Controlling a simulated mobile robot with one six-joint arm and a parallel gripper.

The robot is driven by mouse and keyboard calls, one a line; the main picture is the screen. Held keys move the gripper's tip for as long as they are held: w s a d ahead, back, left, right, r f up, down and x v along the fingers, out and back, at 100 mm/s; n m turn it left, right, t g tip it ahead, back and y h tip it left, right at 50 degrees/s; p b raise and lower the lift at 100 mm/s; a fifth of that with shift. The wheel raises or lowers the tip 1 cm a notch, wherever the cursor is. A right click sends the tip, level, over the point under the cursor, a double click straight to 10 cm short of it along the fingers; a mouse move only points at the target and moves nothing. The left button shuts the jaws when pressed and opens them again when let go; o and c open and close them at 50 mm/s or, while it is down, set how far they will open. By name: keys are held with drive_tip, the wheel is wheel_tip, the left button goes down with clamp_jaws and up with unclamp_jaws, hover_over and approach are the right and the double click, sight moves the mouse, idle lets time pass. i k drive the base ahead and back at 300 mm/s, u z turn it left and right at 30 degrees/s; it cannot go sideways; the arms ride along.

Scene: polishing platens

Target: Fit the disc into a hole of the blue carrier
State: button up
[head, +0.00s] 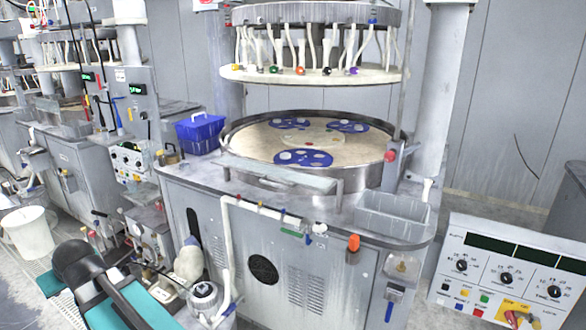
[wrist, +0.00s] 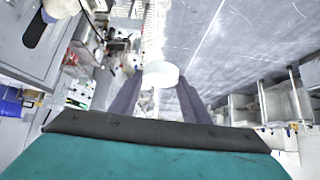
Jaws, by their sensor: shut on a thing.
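My gripper (wrist: 160,88) shows in the wrist view with its two grey fingers shut on a white round disc (wrist: 160,72). The disc sits between the fingertips, held in the air away from the platen. In the head view, three blue carriers lie on the round beige platen (head: 250,146): a front one (head: 303,164), a back left one (head: 290,123) and a back right one (head: 348,126). Pale round spots show in the carriers; I cannot tell which are discs and which are empty holes. My gripper's fingers are not visible in the head view.
A metal rim (head: 345,180) surrounds the platen, with a grey bar (head: 277,175) across its front. An upper plate (head: 310,76) with hoses hangs above. A blue basket (head: 200,133) stands left, a grey tray (head: 392,213) right. A control box (head: 505,275) stands front right.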

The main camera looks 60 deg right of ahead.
sight(304, 159)
drive_tip(key=z, duration=0.05)
drive_tip(key=i, duration=1)
drive_tip(key=u, duration=0.05)
